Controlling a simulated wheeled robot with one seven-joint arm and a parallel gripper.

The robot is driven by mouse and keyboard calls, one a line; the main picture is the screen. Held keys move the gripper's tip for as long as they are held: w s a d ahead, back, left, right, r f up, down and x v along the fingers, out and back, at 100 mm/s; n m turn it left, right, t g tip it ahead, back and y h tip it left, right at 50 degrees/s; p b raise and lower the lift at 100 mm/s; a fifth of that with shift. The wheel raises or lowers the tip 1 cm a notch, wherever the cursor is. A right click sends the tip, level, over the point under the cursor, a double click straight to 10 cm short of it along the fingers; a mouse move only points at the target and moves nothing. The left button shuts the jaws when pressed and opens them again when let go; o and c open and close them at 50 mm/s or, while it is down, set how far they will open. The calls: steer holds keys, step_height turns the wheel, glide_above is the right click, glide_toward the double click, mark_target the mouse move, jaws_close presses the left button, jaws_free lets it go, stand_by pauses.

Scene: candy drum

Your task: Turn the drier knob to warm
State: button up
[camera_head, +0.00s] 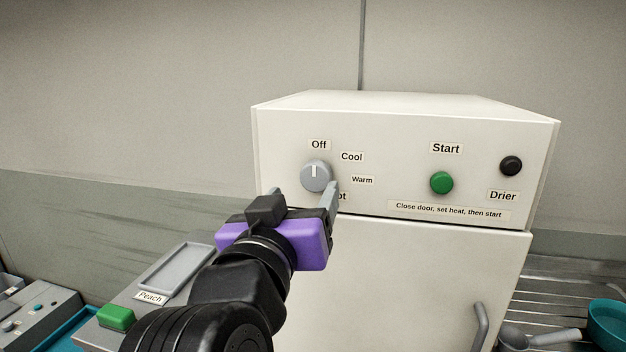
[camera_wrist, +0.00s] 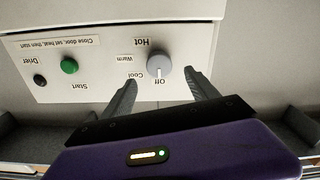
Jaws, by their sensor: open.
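The drier (camera_head: 400,125) is a white box with a control panel on its front. Its grey knob (camera_head: 316,176) has a white mark that points straight up at the Off label (camera_head: 319,145). The Cool label (camera_head: 352,157) and the Warm label (camera_head: 362,180) are to the knob's right; the Hot label is partly hidden by a finger. My gripper (camera_head: 304,195) is open and empty in front of the panel, just below the knob. In the wrist view, upside down, the knob (camera_wrist: 159,66) shows beyond and between the two open fingertips. I see no contact with it.
A green Start button (camera_head: 441,183) and a black round part (camera_head: 511,166) sit right on the panel. Below is a door with a handle (camera_head: 481,325). A grey unit labelled Peach (camera_head: 150,297) stands at lower left. A rack with a teal bowl (camera_head: 610,322) is at right.

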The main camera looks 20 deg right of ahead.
mark_target(314, 182)
steer(key=x, duration=0.2)
steer(key=p+x, duration=0.1)
steer(key=x, duration=0.2)
steer(key=p+x, duration=0.1)
steer(key=x, duration=0.1)
steer(key=shift+w+d+f, duration=0.25)
steer(key=shift+d+f, duration=0.05)
steer(key=shift+d, duration=0.05)
steer(key=shift+c, duration=0.2)
steer(key=c, duration=1.3)
